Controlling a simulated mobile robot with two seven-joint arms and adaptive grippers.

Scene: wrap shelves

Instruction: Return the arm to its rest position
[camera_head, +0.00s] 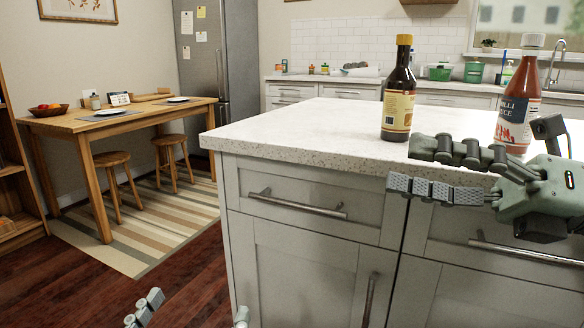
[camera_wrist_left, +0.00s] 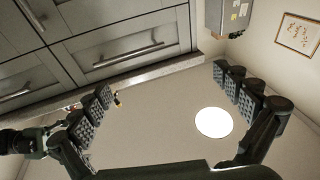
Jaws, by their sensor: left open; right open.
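My left gripper (camera_head: 193,314) shows only as fingertips at the bottom edge of the head view, low in front of the island. Its fingers are spread with nothing between them, as the left wrist view (camera_wrist_left: 162,82) also shows. My right gripper (camera_head: 403,165) comes in from the right at the island's front edge, fingers pointing left, open and empty. A dark sauce bottle with a yellow cap (camera_head: 398,100) stands upright on the counter just beyond its fingertips. A red chili sauce bottle (camera_head: 519,95) stands behind the right gripper, its lower part partly hidden.
The kitchen island (camera_head: 290,130) with drawers and bar handles fills the middle and right. A wooden table (camera_head: 75,122) with two stools stands at the left on a striped rug (camera_head: 130,235). The dark floor left of the island is clear. A fridge (camera_head: 222,50) stands behind.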

